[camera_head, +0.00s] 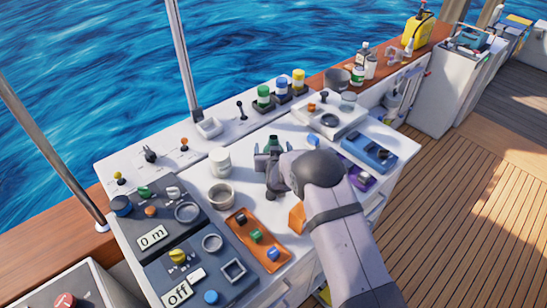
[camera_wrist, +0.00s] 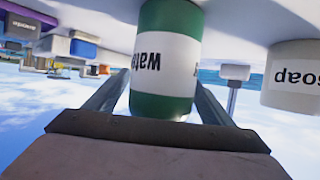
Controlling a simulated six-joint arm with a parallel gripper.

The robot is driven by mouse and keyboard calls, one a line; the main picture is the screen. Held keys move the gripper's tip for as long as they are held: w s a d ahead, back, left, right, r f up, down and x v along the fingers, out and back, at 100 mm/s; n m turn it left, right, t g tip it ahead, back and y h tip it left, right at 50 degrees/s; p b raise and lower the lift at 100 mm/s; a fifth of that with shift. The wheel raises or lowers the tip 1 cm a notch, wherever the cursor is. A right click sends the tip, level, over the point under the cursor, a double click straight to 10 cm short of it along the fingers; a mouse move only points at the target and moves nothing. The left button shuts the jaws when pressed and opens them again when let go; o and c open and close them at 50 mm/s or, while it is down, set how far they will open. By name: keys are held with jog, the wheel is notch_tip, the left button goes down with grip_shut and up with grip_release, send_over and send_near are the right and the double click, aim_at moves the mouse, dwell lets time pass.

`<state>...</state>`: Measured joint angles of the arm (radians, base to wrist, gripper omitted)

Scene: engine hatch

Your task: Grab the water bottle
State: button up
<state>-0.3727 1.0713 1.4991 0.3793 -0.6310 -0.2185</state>
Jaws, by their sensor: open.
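The water bottle (camera_wrist: 165,105) is green with a white label reading "water", upside down in the wrist view. In the head view only its green top (camera_head: 272,144) shows behind my gripper (camera_head: 268,160), on the white console top. In the wrist view my gripper (camera_wrist: 161,88) is open, with one finger on each side of the bottle. I cannot tell whether either finger touches it. My wrist hides the bottle's lower part in the head view.
An orange tray (camera_head: 240,222) lies in front, a blue tray (camera_head: 368,152) to the right. Dark control panels (camera_head: 160,215) fill the left.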

jog(key=c, duration=1.4)
jog(key=shift+w+r, duration=0.1)
jog(key=shift+r, duration=0.15)
jog(key=shift+r+b, duration=1.45)
jog(key=shift+r, duration=3.3)
